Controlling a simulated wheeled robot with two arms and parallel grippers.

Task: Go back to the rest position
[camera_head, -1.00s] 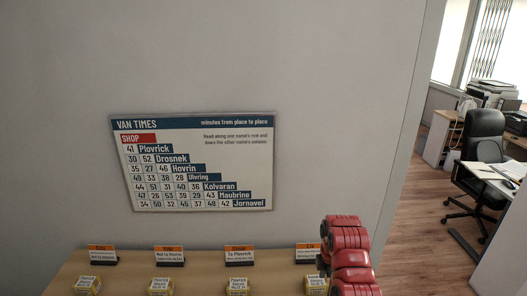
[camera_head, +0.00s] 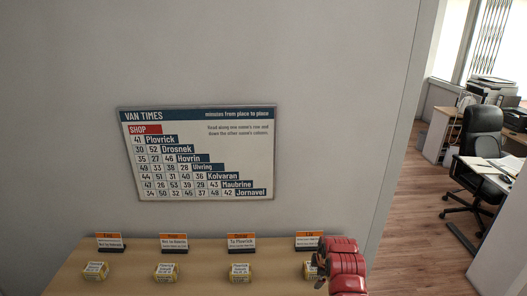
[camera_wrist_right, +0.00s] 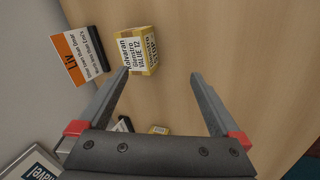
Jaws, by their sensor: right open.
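My right arm, red, comes into the head view at the lower right, above the right end of the counter. Its gripper (camera_wrist_right: 160,85) shows in the right wrist view with its two dark fingers spread apart and nothing between them. A yellow-and-white parcel (camera_wrist_right: 138,50) labelled Kolvaran lies on the counter just beyond the left fingertip; I cannot tell the exact gap. A sign headed Liv (camera_wrist_right: 80,55) stands beside that parcel. In the head view the parcel (camera_head: 309,269) is partly hidden by my arm. My left gripper is in neither view.
The wooden counter (camera_head: 130,288) holds several small parcels, one being the leftmost (camera_head: 95,270), with signs behind them. A Van Times board (camera_head: 197,152) hangs on the wall. At the right, an office chair (camera_head: 480,135) stands beyond the wall's edge.

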